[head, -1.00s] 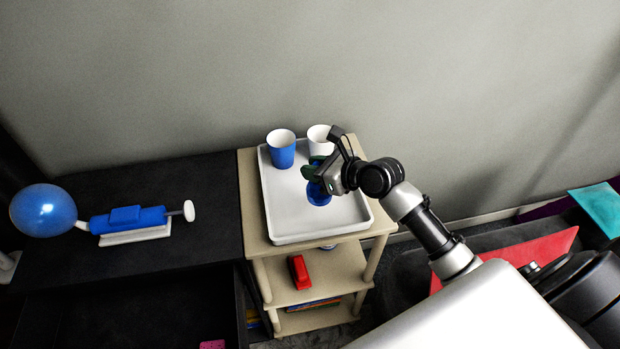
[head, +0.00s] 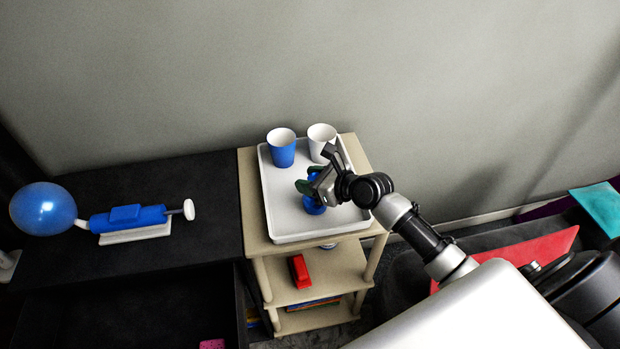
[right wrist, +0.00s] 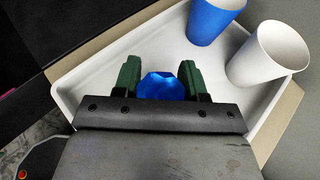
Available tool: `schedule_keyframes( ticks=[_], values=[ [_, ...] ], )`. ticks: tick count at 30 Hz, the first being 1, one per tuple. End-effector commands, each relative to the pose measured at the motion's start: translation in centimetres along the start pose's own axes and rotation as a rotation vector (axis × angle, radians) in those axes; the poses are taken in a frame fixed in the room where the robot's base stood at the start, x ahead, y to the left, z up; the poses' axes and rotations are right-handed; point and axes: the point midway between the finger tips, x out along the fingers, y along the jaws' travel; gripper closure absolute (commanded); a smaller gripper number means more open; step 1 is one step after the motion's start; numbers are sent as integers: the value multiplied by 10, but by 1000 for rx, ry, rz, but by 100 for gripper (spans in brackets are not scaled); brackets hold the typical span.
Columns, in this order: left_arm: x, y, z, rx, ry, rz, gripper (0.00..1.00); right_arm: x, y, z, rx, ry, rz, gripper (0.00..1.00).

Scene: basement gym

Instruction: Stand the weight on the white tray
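The weight (head: 314,206) is blue, with a faceted end that shows in the right wrist view (right wrist: 161,87). It is upright or nearly so, over the front middle of the white tray (head: 284,222). My right gripper (head: 308,186) has green fingers, one on each side of the weight, and is shut on it. The fingers hide its middle. I cannot tell whether its lower end touches the tray. The tray also shows in the right wrist view (right wrist: 92,82). My left gripper is not in view.
A blue cup (head: 281,150) and a white cup (head: 321,140) stand at the tray's back. The tray rests on a beige shelf unit (head: 250,200) with a red object (head: 299,271) below. At left, a blue pump (head: 128,219) and balloon (head: 43,209) sit on a black surface.

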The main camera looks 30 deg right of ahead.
Motion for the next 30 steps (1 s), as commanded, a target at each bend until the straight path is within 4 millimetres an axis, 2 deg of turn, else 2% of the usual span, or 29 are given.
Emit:
schedule_keyframes(
  ticks=[10, 13, 17, 24, 30],
  values=[
    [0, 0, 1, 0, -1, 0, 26, -1, 0, 2, -3, 0, 0, 51],
    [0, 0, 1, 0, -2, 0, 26, -9, 0, 2, -3, 2, 0, 51],
    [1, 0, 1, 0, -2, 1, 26, -32, 0, 2, -3, 2, 0, 51],
    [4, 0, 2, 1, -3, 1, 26, -84, 0, 1, -2, 2, 0, 51],
    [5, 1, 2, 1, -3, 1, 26, -113, 0, 2, -1, 2, 1, 51]
  ],
)
